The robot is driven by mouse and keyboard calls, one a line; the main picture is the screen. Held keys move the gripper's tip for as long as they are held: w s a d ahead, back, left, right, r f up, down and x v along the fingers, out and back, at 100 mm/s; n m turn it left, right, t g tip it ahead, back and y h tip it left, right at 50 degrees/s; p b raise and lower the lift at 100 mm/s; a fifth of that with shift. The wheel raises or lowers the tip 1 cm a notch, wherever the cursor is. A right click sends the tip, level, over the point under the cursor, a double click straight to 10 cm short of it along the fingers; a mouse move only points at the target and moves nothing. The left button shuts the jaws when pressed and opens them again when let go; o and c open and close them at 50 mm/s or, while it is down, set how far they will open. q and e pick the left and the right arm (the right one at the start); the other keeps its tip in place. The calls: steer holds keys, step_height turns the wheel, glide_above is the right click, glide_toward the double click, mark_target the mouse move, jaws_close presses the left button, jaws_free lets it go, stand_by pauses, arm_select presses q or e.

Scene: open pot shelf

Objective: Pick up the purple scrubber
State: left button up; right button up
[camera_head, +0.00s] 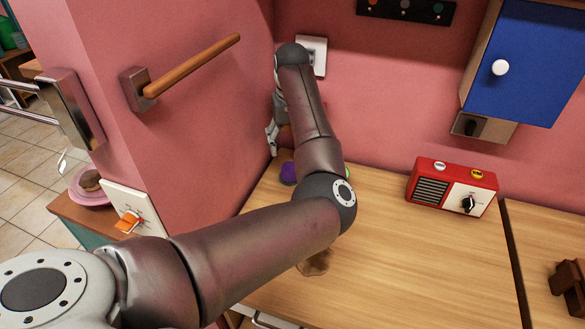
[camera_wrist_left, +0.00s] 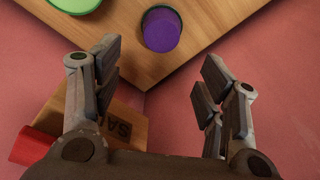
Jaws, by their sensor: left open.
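The purple scrubber (camera_head: 288,172) is on the wooden counter (camera_head: 400,260) near the back left corner, partly hidden by my left arm in the head view. In the left wrist view the scrubber (camera_wrist_left: 162,29) shows as a round purple top near the upper middle. My left gripper (camera_wrist_left: 160,66) is open and empty. Its fingers are spread to either side of the scrubber's line, with the scrubber apart from them, beyond the fingertips. In the head view the gripper (camera_head: 271,139) is by the corner walls, mostly behind my forearm. My right gripper is not in view.
A green-rimmed item (camera_wrist_left: 75,4) lies beside the scrubber. A wooden block with letters (camera_wrist_left: 126,124) and a red object (camera_wrist_left: 30,145) are near the left finger. A red radio (camera_head: 453,188) stands at the counter's back right. Pink walls close off the corner; the counter's middle is largely clear.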

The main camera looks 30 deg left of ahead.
mark_target(289, 167)
arm_select(q)
step_height(289, 167, down, 4)
steer(key=shift+a+f, duration=0.1)
steer(key=shift+a, duration=0.05)
steer(key=f+p, duration=0.1)
steer(key=f, duration=0.3)
steer(key=shift+d+f, duration=0.15)
steer(key=shift+d, duration=0.05)
steer(key=shift+a+f, duration=0.1)
steer(key=shift+f, duration=0.35)
steer(key=c, duration=1.1)
steer(key=shift+r, duration=0.1)
